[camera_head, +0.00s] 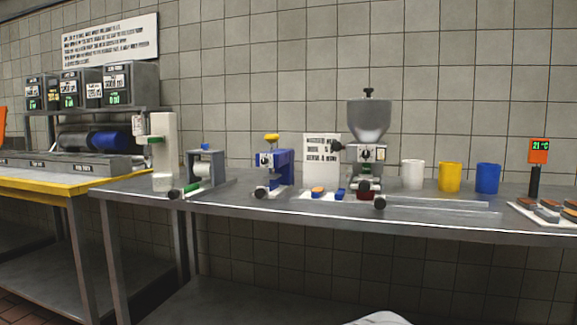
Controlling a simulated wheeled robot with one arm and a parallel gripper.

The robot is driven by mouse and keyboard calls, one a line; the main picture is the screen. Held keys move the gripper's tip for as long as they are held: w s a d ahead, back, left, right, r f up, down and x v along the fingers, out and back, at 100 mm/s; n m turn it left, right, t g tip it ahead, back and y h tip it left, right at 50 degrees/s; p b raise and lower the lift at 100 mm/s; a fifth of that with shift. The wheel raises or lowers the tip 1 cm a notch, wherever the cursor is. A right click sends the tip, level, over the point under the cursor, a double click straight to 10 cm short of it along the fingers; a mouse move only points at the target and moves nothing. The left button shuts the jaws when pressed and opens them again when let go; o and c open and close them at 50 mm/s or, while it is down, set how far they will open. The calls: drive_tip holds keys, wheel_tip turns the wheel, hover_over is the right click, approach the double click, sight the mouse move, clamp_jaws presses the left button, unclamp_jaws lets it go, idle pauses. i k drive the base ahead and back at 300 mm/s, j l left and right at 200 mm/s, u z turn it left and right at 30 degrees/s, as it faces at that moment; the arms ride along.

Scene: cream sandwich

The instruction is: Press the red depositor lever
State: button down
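A depositor (367,153) with a grey funnel-shaped hopper (369,120) stands on the steel counter, right of the middle. A dark knob or handle (338,147) sticks out from its left side. A small dark red part (367,194) shows low at its base; I cannot tell whether it is the lever. No other red lever can be made out at this size. My gripper is not in view.
The steel counter (300,203) also carries a blue machine with a yellow knob (273,170), a grey frame (205,167) and a pale upright machine (163,150). White (412,174), yellow (450,177) and blue (487,178) cups stand to the right.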

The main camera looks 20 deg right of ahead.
sight(337, 146)
drive_tip(key=z, duration=0.75)
